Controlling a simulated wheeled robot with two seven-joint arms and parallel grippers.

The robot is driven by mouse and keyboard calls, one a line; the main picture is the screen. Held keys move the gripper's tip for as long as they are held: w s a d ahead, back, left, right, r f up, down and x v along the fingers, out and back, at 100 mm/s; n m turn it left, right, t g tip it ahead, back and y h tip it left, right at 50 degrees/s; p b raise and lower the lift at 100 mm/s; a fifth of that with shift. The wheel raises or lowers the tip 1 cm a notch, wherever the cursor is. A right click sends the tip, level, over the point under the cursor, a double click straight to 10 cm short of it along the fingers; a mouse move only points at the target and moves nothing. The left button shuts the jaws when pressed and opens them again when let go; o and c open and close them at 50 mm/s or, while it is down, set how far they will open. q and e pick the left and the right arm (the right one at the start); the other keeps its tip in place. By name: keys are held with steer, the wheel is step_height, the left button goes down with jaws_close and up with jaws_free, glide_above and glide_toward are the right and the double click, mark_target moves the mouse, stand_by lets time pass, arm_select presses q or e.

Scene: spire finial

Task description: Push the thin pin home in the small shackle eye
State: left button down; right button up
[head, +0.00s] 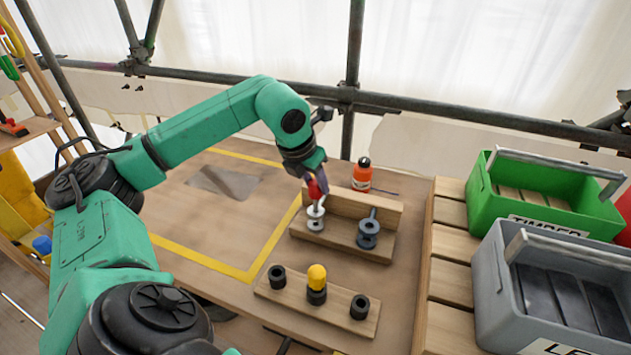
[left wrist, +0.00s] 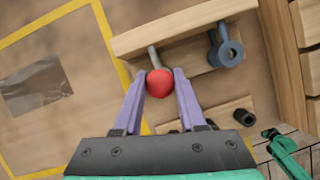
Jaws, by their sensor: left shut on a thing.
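My left gripper (head: 317,183) is shut on the red knob of a thin pin (head: 319,188). In the left wrist view, the purple fingers (left wrist: 158,76) close on both sides of the red knob (left wrist: 164,83). The pin points down at a pale metal shackle eye (head: 315,218) on the wooden stand (head: 341,240). A short pale shaft shows between knob and eye; I cannot tell how deep the tip sits. A dark blue-grey eye (head: 367,236) stands to the right on the same stand and also shows in the left wrist view (left wrist: 229,52). My right gripper is not in view.
In front lies a wooden block (head: 337,314) with black sockets and a yellow-topped pin (head: 317,277). An orange bottle (head: 362,174) stands behind the stand. Green (head: 540,190) and grey (head: 545,290) crates are at right. The table left of the stand is mostly clear.

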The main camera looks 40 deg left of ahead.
mark_target(316, 199)
arm_select(q)
steer(key=shift+f+b, duration=2.1)
steer(key=shift+f, duration=0.35)
steer(key=shift+c, duration=2)
jaws_free()
steer(key=p+v, duration=0.2)
steer(key=v, duration=1.2)
steer(key=shift+s+r, duration=0.15)
steer(key=shift+r, duration=0.1)
